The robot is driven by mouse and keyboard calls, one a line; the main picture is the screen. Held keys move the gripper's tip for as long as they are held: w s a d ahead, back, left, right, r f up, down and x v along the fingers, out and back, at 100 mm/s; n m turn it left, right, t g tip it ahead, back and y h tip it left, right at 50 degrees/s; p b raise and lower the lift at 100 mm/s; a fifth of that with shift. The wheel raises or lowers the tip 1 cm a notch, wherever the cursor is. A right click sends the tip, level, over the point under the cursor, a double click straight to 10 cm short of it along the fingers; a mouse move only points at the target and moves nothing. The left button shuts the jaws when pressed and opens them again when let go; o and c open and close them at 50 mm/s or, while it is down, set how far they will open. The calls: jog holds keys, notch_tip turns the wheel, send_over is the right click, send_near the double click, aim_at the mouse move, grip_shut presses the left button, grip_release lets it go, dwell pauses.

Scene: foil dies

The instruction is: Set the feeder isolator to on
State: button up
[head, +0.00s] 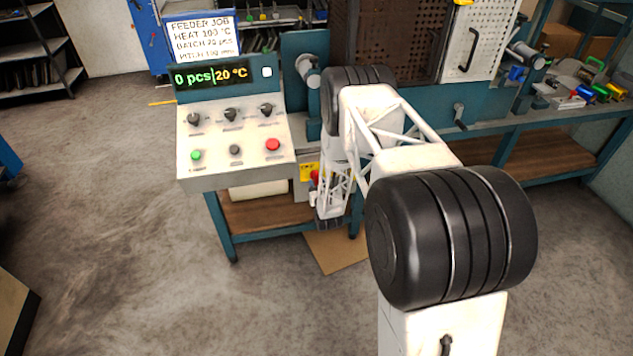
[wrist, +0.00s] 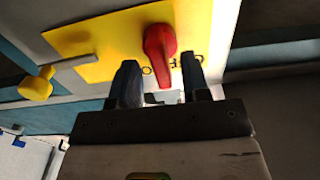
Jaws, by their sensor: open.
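The feeder isolator is a red rotary handle (wrist: 160,52) on a yellow plate (wrist: 95,38) in the wrist view. The handle points down in that picture, slightly tilted. Dark lettering beside it is partly hidden by my fingers, so I cannot read it fully. My gripper (wrist: 160,78) is open, with one dark finger on each side of the handle's lower end; I cannot tell whether either touches it. In the head view the red handle (head: 314,178) and yellow plate (head: 307,170) show small beside my white wrist, which hides part of them.
A yellow knob (wrist: 36,84) on a grey bar juts out left of the plate. The sloped control panel (head: 235,150) with knobs and buttons stands left of my arm, below a display (head: 210,76). The teal bench (head: 490,128) runs right.

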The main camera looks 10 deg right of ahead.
jog(key=shift+s, duration=2.55)
notch_tip(320, 180, up, 21)
jog(key=w+g, duration=0.2)
jog(key=g, duration=0.2)
jog(key=s+a+r+g, duration=0.1)
jog(key=s+r+g, duration=0.1)
jog(key=s+r, duration=0.5)
jog(key=s+a+r+g, duration=0.15)
jog(key=s+r, duration=0.25)
jog(key=r, duration=0.7)
jog(key=s+r+g, duration=0.2)
jog(key=s+r, duration=0.3)
jog(key=s, duration=0.9)
jog(key=s+r+g, duration=0.3)
jog(key=s+r, duration=0.2)
jog(key=s, duration=1)
jog(key=s+a+r+g, duration=0.1)
jog(key=s+r+g, duration=0.2)
jog(key=s, duration=1.1)
jog(key=v, duration=0.2)
jog(key=shift+r, duration=0.35)
jog(key=shift+w, duration=0.1)
